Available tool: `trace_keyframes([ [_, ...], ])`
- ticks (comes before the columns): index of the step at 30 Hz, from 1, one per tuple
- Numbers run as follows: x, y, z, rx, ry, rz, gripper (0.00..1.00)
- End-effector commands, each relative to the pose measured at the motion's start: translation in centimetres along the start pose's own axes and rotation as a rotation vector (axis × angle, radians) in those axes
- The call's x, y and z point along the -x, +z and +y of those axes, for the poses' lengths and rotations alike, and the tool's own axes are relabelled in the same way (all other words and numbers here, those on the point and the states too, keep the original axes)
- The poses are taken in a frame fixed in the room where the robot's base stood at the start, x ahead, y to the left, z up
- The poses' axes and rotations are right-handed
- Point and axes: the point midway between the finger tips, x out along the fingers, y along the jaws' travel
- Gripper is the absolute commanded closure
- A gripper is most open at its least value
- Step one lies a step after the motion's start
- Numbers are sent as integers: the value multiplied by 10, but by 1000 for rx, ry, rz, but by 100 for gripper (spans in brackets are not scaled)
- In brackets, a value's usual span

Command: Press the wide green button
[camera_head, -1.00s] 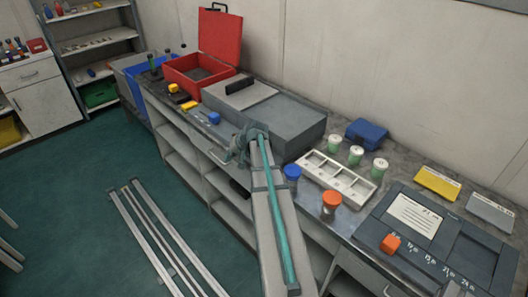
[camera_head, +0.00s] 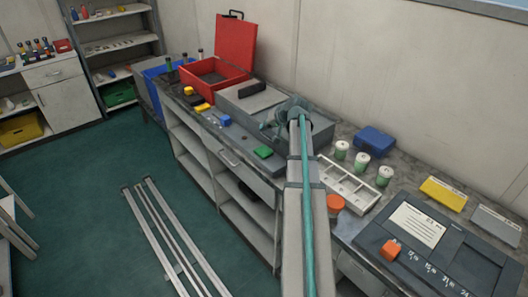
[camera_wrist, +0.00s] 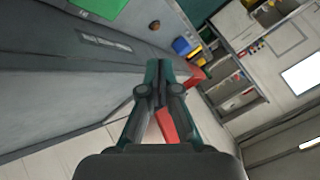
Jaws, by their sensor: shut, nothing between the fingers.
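The wide green button (camera_head: 263,152) sits on the low front ledge of the grey panel box (camera_head: 235,100), near its right end. It also shows as a green patch at the top left of the wrist view (camera_wrist: 104,8), cut by the frame edge. My gripper (camera_wrist: 160,72) is shut and empty in the wrist view. In the head view my gripper (camera_head: 268,126) is small and partly merged with the wrist, behind the green button and apart from it in the picture. Its height above the panel cannot be told.
A blue control (camera_head: 225,121) and a yellow one (camera_head: 203,107) lie left along the ledge. An open red case (camera_head: 215,75) stands at the left end. A white tray (camera_head: 345,184), an orange-lidded jar (camera_head: 335,203) and several green-white jars (camera_head: 362,162) are at right.

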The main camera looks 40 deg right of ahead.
Motion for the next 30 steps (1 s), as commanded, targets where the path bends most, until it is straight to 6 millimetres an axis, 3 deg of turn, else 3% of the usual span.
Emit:
trace_keyframes([
  [11,-13,10,9,-1,0,0,100],
  [24,-52,38,38,-1,1,0,100],
  [30,-61,44,44,0,0,0,100],
])
